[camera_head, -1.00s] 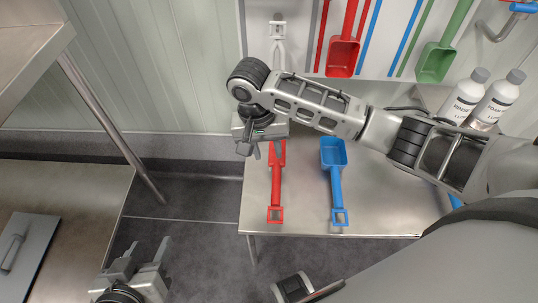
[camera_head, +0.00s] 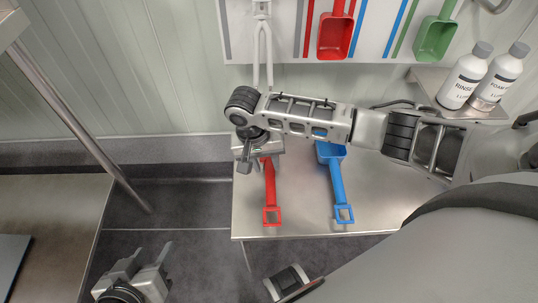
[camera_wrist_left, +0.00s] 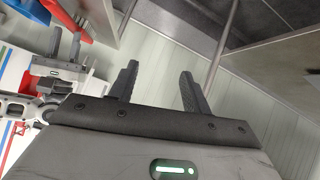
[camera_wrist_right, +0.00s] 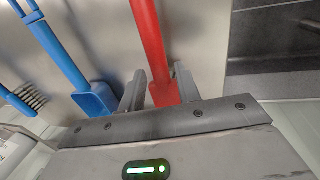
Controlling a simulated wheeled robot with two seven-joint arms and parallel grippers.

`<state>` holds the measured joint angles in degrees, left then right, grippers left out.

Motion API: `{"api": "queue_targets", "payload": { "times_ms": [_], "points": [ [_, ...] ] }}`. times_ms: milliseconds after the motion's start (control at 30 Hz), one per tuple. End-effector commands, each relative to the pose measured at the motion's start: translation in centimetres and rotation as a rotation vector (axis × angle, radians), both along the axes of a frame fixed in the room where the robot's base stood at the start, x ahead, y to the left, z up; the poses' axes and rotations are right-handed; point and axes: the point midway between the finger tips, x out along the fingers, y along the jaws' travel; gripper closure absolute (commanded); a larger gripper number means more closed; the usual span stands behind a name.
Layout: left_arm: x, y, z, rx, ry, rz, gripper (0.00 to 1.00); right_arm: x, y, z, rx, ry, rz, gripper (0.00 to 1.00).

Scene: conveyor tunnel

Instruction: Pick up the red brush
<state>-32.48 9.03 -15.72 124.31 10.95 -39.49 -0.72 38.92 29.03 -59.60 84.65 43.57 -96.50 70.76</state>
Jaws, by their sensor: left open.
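A red long-handled tool (camera_head: 270,195) with a square loop at its handle end lies on the steel table. Its head is mostly hidden by my right gripper, and no bristles show. My right gripper (camera_head: 247,160) is at the head end of the red tool. In the right wrist view its open fingers (camera_wrist_right: 160,82) stand on either side of the red tool (camera_wrist_right: 150,40); contact cannot be told. My left gripper (camera_head: 148,258) is open and empty, low at left, away from the table. Its fingers also show in the left wrist view (camera_wrist_left: 158,78).
A blue scoop (camera_head: 338,185) lies right of the red tool on the steel table (camera_head: 300,215). A blue brush (camera_wrist_right: 20,100) shows in the right wrist view. White bottles (camera_head: 465,75) stand behind. Red (camera_head: 335,35) and green (camera_head: 436,38) scoops hang on the wall. A bench (camera_head: 50,220) is at left.

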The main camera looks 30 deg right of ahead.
Motion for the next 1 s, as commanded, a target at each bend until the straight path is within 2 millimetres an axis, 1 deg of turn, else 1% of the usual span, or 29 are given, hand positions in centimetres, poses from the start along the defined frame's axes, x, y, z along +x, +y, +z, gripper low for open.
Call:
{"api": "queue_targets", "payload": {
  "times_ms": [100,167,300,433,600,667,700,733,1000],
  "points": [
    [0.1,-0.2,-1.4,-0.004,0.01,-0.006,0.52,-0.2,-0.5,-2.0,-0.002,0.002,0.0,0.67],
    [0.3,-0.3,-1.7,-0.008,-0.001,-0.006,0.52,-0.3,-0.7,-3.0,-0.002,0.002,0.0,0.67],
    [0.9,-0.6,-0.3,-0.026,-0.064,-0.008,0.52,-0.4,-1.0,-4.5,-0.003,0.001,0.0,0.67],
    [1.1,-0.9,1.0,-0.041,-0.1,-0.012,0.52,-0.5,-1.1,-4.8,-0.001,0.0,0.001,0.67],
    [0.6,-1.0,0.8,-0.042,-0.09,-0.015,0.52,-0.5,-1.1,-4.7,-0.001,0.001,0.001,0.67],
    [0.5,-1.0,0.7,-0.041,-0.085,-0.016,0.52,-0.5,-1.1,-4.7,-0.001,0.001,0.001,0.84],
    [0.4,-1.0,0.6,-0.041,-0.082,-0.016,0.52,-0.5,-1.1,-4.7,-0.001,0.001,0.001,0.95],
    [0.4,-1.0,0.5,-0.04,-0.08,-0.015,0.52,-0.5,-1.1,-4.7,-0.001,0.001,0.001,1.0],
    [0.3,-0.8,0.1,-0.035,-0.07,-0.013,0.52,-0.4,-1.1,-4.6,0.0,-0.001,0.001,1.0]
  ]
}}
